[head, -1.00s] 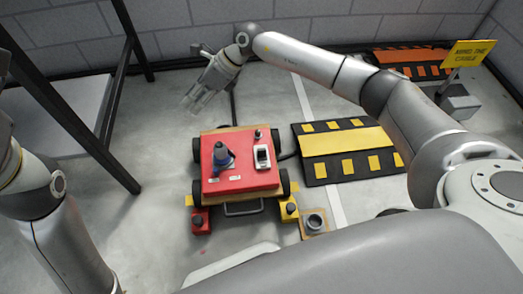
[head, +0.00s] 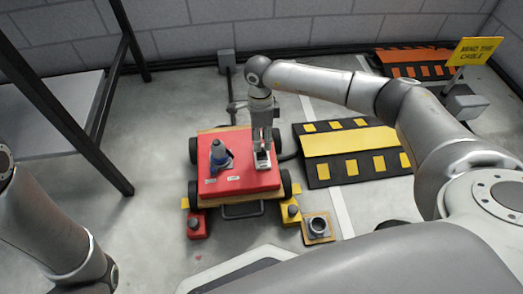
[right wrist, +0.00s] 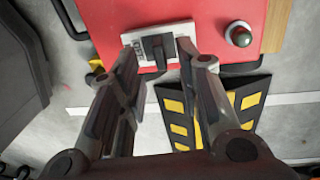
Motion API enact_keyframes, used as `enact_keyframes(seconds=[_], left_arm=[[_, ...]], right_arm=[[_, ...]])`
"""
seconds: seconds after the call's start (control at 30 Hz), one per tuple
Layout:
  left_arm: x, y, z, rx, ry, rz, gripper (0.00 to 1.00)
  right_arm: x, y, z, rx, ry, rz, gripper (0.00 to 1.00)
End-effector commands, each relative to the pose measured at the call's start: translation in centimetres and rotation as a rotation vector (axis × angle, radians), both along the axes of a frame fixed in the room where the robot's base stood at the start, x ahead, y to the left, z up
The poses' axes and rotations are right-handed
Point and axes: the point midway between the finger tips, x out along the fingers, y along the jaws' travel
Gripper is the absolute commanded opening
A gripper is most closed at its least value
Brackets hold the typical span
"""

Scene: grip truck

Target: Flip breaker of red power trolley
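The red power trolley (head: 236,181) stands on the floor in the middle of the head view, with a blue-grey plug (head: 220,155) on its top. Its breaker is a white plate with a dark lever (right wrist: 157,48), best seen in the right wrist view; in the head view the breaker (head: 262,160) is partly covered by my gripper. My right gripper (head: 263,143) points down over the breaker. In the right wrist view its two fingers (right wrist: 163,61) are apart, one on each side of the lever, with nothing clearly held. My left gripper is out of view.
A black-and-yellow cable ramp (head: 348,150) lies right of the trolley. Red (head: 197,224) and yellow (head: 291,210) blocks and a socket box (head: 318,227) stand in front. A dark-framed table (head: 62,115) is at left.

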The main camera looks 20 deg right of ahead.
Motion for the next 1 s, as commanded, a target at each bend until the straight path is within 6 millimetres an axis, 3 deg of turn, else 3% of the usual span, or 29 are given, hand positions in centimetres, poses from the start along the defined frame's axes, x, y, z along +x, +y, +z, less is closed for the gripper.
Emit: enact_keyframes(seconds=[0.03,0.23,0.67,0.9,1.0], left_arm=[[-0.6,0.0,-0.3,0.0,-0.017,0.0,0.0],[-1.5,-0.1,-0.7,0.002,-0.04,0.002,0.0],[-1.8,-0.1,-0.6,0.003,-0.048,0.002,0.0],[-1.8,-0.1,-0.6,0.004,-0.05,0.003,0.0],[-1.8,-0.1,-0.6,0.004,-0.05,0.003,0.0]], right_arm=[[-0.1,0.0,-1.2,0.0,0.001,0.0,0.32],[-0.4,0.1,-3.3,-0.001,0.0,-0.001,0.32],[-0.5,0.1,-3.8,0.0,0.0,-0.001,0.32],[-0.5,0.2,-3.8,0.001,0.0,-0.001,0.01],[-0.5,0.2,-3.8,0.001,0.0,-0.001,0.0]])
